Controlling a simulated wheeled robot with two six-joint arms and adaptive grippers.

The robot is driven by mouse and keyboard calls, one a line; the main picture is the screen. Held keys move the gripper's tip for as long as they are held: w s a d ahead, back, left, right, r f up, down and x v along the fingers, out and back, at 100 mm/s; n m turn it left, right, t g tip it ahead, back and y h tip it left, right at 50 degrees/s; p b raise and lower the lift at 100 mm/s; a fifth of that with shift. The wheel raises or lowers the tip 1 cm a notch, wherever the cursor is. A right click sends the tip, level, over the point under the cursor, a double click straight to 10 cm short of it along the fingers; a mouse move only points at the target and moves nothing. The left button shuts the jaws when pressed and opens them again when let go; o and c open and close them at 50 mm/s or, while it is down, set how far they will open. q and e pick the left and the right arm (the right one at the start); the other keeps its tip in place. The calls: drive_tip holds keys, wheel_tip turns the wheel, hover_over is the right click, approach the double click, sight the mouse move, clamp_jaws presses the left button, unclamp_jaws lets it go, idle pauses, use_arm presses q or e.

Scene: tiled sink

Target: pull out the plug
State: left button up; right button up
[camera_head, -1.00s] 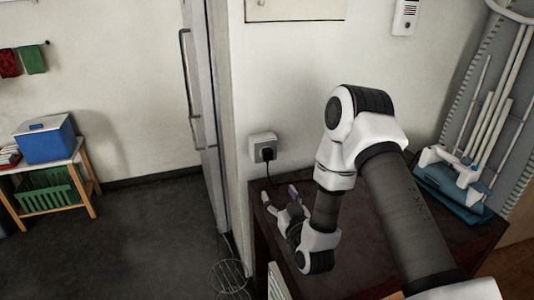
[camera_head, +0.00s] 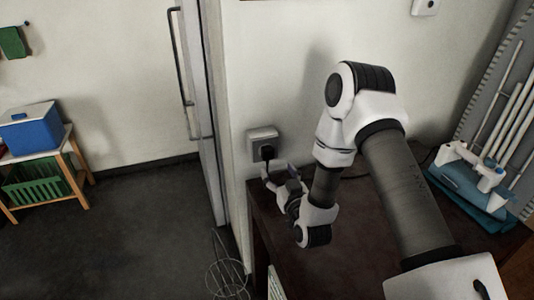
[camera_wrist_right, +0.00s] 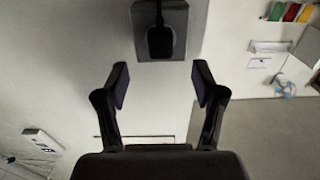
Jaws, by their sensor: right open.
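The black plug (camera_head: 267,152) sits in a grey wall socket (camera_head: 262,134) above the left end of the dark table. In the right wrist view the plug (camera_wrist_right: 160,42) shows at the top, in the grey socket plate (camera_wrist_right: 180,15). My right gripper (camera_head: 279,172) is just below the socket, close to the plug. In the right wrist view its two fingers (camera_wrist_right: 161,86) are spread apart with nothing between them, and the plug lies beyond their tips, roughly centred. The cord below the plug is mostly hidden by the gripper. My left gripper is out of view.
The dark table (camera_head: 365,225) has a mostly bare top under my right arm. A blue and white rack with tubes (camera_head: 470,180) stands at its right end. A tall door (camera_head: 195,80) is left of the socket, with a wire basket (camera_head: 227,278) on the floor.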

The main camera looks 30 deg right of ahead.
sight(269, 156)
drive_tip(key=b+x, duration=0.1)
drive_tip(key=x, duration=0.6)
drive_tip(key=shift+w+r, duration=0.1)
drive_tip(key=shift+w, duration=0.3)
idle(0.6)
clamp_jaws()
drive_tip(key=shift+s, duration=0.1)
drive_tip(key=shift+p+v, duration=0.4)
drive_tip(key=shift+v, duration=2.5)
